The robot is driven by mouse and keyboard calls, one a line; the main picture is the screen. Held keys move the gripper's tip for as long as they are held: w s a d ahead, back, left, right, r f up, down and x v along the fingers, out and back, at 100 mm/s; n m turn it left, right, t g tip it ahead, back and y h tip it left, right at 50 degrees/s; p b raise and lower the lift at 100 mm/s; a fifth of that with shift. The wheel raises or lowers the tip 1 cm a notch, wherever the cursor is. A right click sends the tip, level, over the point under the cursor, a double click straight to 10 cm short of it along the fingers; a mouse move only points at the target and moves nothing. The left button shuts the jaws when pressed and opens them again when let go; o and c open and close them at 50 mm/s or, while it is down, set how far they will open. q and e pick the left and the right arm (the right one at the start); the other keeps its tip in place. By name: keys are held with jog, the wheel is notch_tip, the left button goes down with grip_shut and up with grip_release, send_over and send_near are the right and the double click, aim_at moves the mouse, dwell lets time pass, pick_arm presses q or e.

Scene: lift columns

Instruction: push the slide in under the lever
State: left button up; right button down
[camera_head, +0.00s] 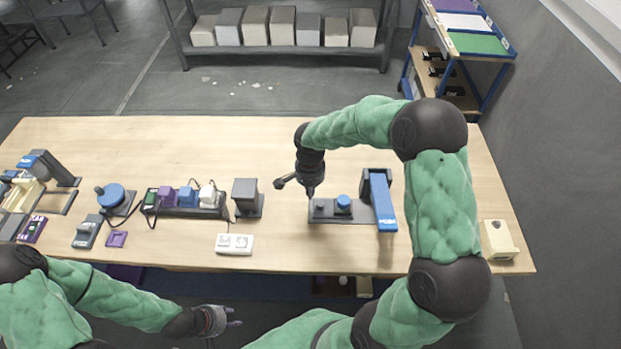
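The slide device lies right of the table's middle, with a flat grey base (362,214) and a blue round knob (343,202) on it. The long blue lever (381,199) stands at the base's right end, with the knob to its left. My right gripper (311,192) points down over the base's left end, left of the knob. I cannot tell whether it touches anything or how far its fingers are apart. My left gripper (236,316) is open and empty, in front of the table's near edge.
On the wooden table (280,150), a dark grey block (246,194) and a white switch plate (235,244) stand left of the device. Several coloured plugs and fixtures fill the left side. A cream box (498,240) sits at the right end.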

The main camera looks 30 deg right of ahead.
aim_at(343, 200)
jog(key=shift+s+a+f+b, duration=0.15)
jog(key=shift+f+b, duration=0.35)
jog(key=shift+f, duration=0.6)
jog(key=shift+f+b, duration=1.55)
jog(key=shift+f, duration=0.8)
jog(key=shift+s+d+r, duration=0.1)
jog(key=shift+s+d, duration=0.2)
jog(key=shift+d, duration=0.2)
jog(key=shift+s+d, duration=0.85)
jog(key=shift+d, duration=0.5)
jog(key=shift+s+d, duration=0.85)
jog(key=shift+d, duration=0.5)
jog(key=shift+s+d, duration=0.85)
jog(key=shift+d, duration=0.5)
jog(key=shift+w+a, duration=0.15)
jog(key=shift+a, duration=0.05)
jog(key=shift+r, duration=0.1)
